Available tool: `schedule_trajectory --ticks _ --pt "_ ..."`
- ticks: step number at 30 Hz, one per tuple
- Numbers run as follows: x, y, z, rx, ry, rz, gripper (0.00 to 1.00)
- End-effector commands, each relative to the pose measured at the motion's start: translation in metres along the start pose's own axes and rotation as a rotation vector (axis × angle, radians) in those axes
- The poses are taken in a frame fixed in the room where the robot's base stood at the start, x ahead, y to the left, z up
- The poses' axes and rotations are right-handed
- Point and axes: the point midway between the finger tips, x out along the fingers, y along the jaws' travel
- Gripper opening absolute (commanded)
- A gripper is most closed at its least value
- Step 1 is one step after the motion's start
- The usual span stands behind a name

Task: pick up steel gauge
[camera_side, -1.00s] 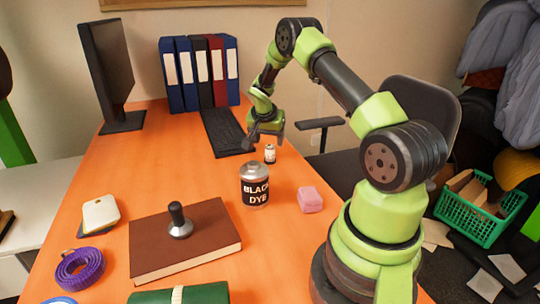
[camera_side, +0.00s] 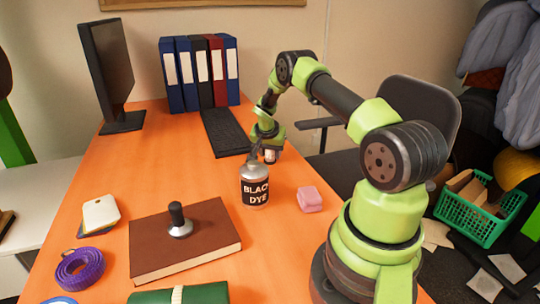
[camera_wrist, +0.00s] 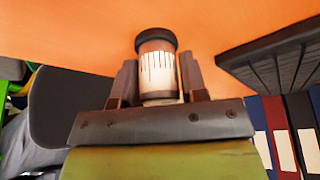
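The steel gauge (camera_side: 270,156) looks like a small upright cylinder with a dark cap and stands on the orange desk behind the black dye jar. In the wrist view the gauge (camera_wrist: 158,70) shows a white label with black tick lines. My gripper (camera_side: 263,150) is low at the gauge and partly hides it in the side view. In the wrist view the two fingers of my gripper (camera_wrist: 160,84) stand on either side of the gauge, very close to it. I cannot tell whether they touch it.
The black dye jar (camera_side: 254,186) stands just in front of my gripper. A pink block (camera_side: 310,199) lies to its right. The keyboard (camera_side: 224,133) is close on the left. A brown book (camera_side: 185,253) with a black-handled metal tool (camera_side: 179,222) lies nearer.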

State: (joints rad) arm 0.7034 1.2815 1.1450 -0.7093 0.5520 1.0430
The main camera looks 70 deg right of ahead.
Motion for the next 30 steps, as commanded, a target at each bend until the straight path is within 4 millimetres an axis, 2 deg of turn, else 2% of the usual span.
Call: schedule_trajectory --ticks 1,2,11,24,26,30 --pt "0.0 0.0 0.0 0.0 0.0 0.0 0.13" --pt "0.0 0.0 0.0 0.0 0.0 0.0 0.08" --pt "-0.007 -0.001 -0.004 0.0 0.003 -0.002 0.08" --pt "-0.082 -0.002 -0.034 -0.003 0.005 -0.004 0.08" --pt "-0.089 -0.006 -0.033 -0.024 0.002 -0.012 0.07" --pt "-0.103 -0.034 -0.013 -0.17 -0.013 -0.069 0.07"
